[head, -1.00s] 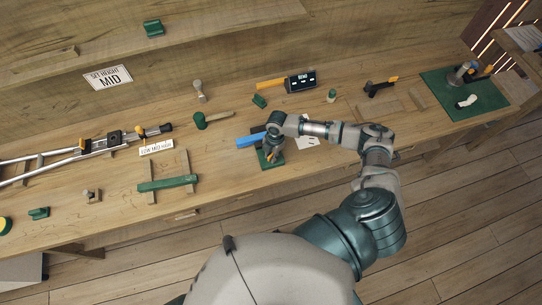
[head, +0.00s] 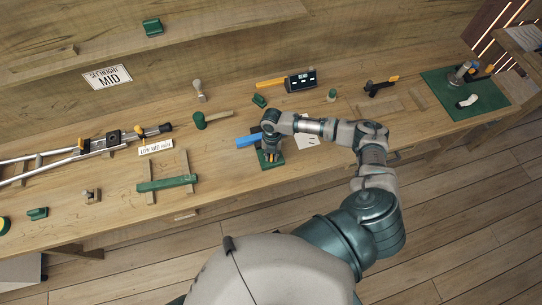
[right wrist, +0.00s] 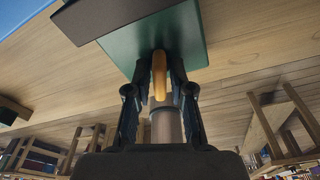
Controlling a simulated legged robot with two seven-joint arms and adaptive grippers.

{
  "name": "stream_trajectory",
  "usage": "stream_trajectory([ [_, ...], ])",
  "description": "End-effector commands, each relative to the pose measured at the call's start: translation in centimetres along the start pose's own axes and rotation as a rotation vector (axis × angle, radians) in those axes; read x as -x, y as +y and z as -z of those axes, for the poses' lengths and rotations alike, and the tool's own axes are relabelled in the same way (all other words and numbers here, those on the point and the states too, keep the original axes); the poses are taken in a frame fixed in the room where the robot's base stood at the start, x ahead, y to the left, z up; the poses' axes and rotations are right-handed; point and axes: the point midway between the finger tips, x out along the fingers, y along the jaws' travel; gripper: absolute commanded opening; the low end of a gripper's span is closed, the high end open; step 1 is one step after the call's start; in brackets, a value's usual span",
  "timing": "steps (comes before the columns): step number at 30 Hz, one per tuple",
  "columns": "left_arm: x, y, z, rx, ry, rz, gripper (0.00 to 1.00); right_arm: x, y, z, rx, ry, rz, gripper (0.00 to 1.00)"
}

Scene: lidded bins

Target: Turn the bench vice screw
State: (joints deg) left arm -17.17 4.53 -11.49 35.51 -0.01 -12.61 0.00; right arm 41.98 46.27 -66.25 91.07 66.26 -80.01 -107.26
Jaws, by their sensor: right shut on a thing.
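The bench vice (head: 262,164) stands near the front edge of the workbench, with a green base and a blue bar (head: 247,141) at its left. My right gripper (head: 270,152) is over the vice, and the arm hides part of it. In the right wrist view, my right gripper (right wrist: 160,72) is shut on the orange-brown screw handle (right wrist: 159,82), one finger on each side. A grey cylinder (right wrist: 166,126) shows behind the handle. The green vice part (right wrist: 125,48) is beyond the fingertips. My left gripper is not in view.
On the workbench (head: 225,175), a green bar on wooden rests (head: 167,183) and a green-headed mallet (head: 200,121) lie to the left. A green mat (head: 482,100) is at the far right.

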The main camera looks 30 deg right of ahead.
Motion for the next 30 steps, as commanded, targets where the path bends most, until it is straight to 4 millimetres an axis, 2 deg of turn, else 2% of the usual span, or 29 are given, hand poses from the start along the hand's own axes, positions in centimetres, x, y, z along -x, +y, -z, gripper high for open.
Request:
stream_trajectory([
  [1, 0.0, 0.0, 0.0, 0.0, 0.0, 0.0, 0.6, -0.2, -0.3, 0.0, -0.004, 0.001, 0.008, 0.0],
  [2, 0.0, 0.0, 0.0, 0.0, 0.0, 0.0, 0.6, -0.2, -0.3, 0.0, -0.004, 0.001, 0.008, 0.24],
  [3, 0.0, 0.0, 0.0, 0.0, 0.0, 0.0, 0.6, -0.1, -0.3, 0.0, -0.004, 0.001, 0.008, 0.33],
  [14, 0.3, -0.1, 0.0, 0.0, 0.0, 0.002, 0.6, 0.2, -0.1, 0.1, -0.004, 0.001, 0.002, 0.33],
  [27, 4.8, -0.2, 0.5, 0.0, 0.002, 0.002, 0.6, 4.8, 0.0, 0.8, -0.004, 0.0, 0.0, 0.33],
  [30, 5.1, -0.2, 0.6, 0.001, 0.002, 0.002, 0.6, 5.1, 0.0, 0.8, -0.005, 0.001, 0.0, 0.33],
])
